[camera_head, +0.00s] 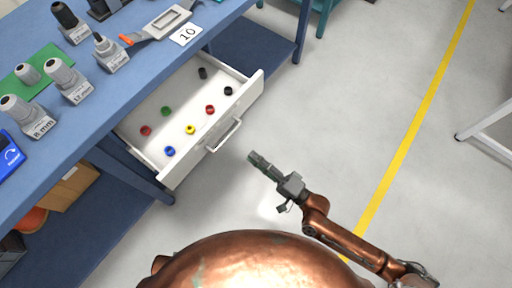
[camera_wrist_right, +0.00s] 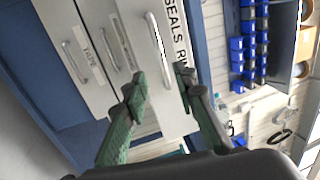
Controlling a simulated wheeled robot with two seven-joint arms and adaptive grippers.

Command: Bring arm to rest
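My right arm (camera_head: 318,215), copper-coloured, reaches in from the lower right of the head view. Its right gripper (camera_head: 258,161) hangs over the grey floor, just right of the open drawer's handle and apart from it. In the right wrist view the two green fingers of this gripper (camera_wrist_right: 162,86) stand apart with nothing between them, pointing toward white drawer fronts with handles. One front bears the label "SEALS RI…", partly hidden. My left gripper is not in view.
A white drawer (camera_head: 172,120) stands open from the blue workbench (camera_head: 112,85), with several coloured rings inside. Grey tools on stands line the bench top. The floor (camera_head: 345,110) to the right is clear, crossed by a yellow line. White legs stand at far right.

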